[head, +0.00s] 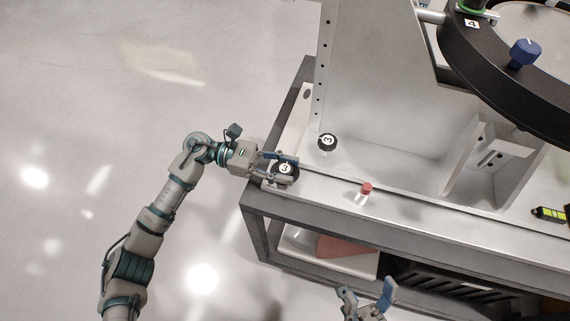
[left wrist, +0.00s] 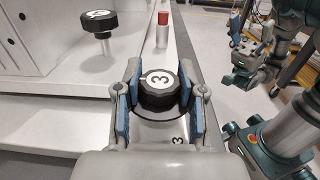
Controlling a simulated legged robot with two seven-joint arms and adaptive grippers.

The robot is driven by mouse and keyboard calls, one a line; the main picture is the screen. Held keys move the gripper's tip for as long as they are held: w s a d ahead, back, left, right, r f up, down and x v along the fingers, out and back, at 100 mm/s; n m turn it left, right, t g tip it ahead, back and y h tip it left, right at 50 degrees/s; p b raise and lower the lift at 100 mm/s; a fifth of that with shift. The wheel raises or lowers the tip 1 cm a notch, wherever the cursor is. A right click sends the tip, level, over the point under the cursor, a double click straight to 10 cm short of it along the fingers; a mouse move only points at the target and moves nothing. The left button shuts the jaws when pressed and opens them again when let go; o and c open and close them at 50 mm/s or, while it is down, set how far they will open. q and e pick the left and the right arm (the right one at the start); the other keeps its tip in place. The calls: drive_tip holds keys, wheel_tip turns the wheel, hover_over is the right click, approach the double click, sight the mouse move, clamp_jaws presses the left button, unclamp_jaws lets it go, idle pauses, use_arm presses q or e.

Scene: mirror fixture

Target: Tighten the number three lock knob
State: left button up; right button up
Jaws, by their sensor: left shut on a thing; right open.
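The number three lock knob (left wrist: 158,88) is black with a white top marked 3, and a 3 is also printed on the plate beside it. It sits on the near left corner of the fixture and shows small in the head view (head: 285,170). My left gripper (left wrist: 160,95) has its blue-padded fingers on either side of the knob and is shut on it; it also shows in the head view (head: 280,167). My right gripper (head: 366,300) is open and empty at the bottom of the head view, apart from the fixture.
Another black numbered knob (head: 327,142) stands behind the gripped one, beside the upright plate (head: 360,80). A red-capped pin (head: 367,188) stands on the front rail to the right. A black ring with a blue knob (head: 525,52) is at the upper right. The floor at left is clear.

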use_arm(q)
drive_tip(key=shift+w+a+r, duration=0.1)
drive_tip(key=shift+w+r, duration=0.05)
idle(0.3)
drive_tip(key=o, duration=1.2)
drive_tip(key=shift+c, duration=0.2)
drive_tip(key=v, duration=1.2)
drive_tip(key=shift+w, duration=0.15)
